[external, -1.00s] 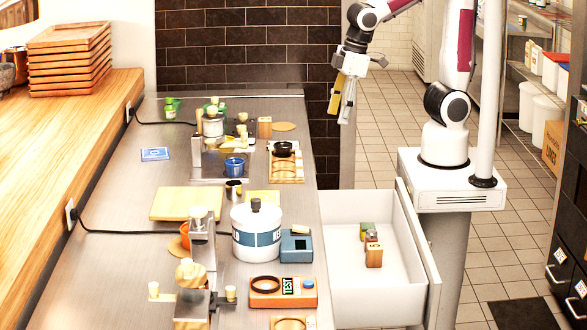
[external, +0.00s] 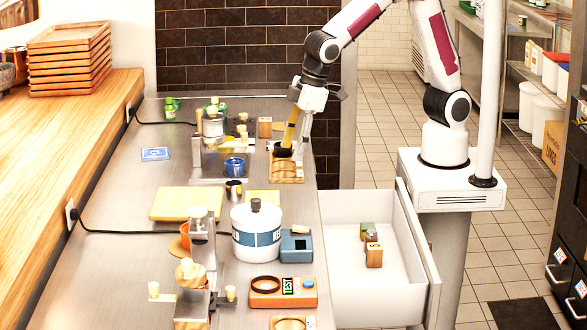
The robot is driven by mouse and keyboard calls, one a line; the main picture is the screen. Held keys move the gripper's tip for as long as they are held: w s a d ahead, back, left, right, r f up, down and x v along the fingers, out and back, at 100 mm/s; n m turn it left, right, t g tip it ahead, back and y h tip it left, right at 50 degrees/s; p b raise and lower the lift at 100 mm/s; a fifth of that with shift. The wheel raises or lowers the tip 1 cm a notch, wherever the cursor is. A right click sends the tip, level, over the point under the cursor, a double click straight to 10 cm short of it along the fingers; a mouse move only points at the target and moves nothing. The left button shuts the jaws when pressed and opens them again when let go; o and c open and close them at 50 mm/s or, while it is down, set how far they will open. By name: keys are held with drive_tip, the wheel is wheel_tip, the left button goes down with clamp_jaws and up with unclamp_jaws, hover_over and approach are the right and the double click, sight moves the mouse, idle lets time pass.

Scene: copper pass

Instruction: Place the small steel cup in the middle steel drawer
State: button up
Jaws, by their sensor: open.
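A small steel cup (external: 233,194) with a dark opening appears to stand on the counter between the blue cup and the white canister. An open drawer (external: 335,300) with pale inner walls juts from the counter's right side and holds a few small blocks. My gripper (external: 294,149) points down over the counter's right edge, at the wooden stand (external: 287,172) with a black round piece on it. Its jaws are open, with a yellow finger at left and a grey one at right. The fingertips partly cover the black piece; contact cannot be told.
A blue cup (external: 234,167), a white canister (external: 256,235), a blue-grey box (external: 296,246) and an orange tester (external: 283,292) crowd the counter. A metal machine (external: 203,245) stands in front.

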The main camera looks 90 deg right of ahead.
drive_tip(key=shift+t, duration=0.5)
drive_tip(key=w+a+f, duration=0.1)
drive_tip(key=w+a, duration=0.3)
drive_tip(key=w+a+f, duration=0.1)
drive_tip(key=w+a, duration=0.1)
drive_tip(key=shift+w+f, duration=0.15)
drive_tip(key=shift+f, duration=0.15)
drive_tip(key=m+t+y, duration=0.1)
drive_tip(key=t, duration=0.1)
approach(228, 195)
drive_tip(key=shift+w+d+r, duration=0.1)
drive_tip(key=shift+d+r, duration=0.1)
drive_tip(key=shift+d, duration=0.3)
drive_tip(key=shift+w+d+r, duration=0.1)
drive_tip(key=shift+d+r, duration=0.15)
drive_tip(key=shift+d, duration=0.2)
drive_tip(key=shift+a+m, duration=0.1)
drive_tip(key=shift+m, duration=0.3)
drive_tip(key=shift+f, duration=0.1)
drive_tip(key=shift+x, duration=1.25)
drive_tip(key=shift+f, duration=0.1)
drive_tip(key=shift+w+a+f, duration=0.15)
drive_tip(key=shift+w+f, duration=0.1)
drive_tip(key=shift+f, duration=0.45)
drive_tip(key=shift+w+a+f, duration=0.2)
drive_tip(key=shift+f, duration=0.55)
drive_tip(key=shift+x, duration=1)
drive_tip(key=shift+c, duration=0.4)
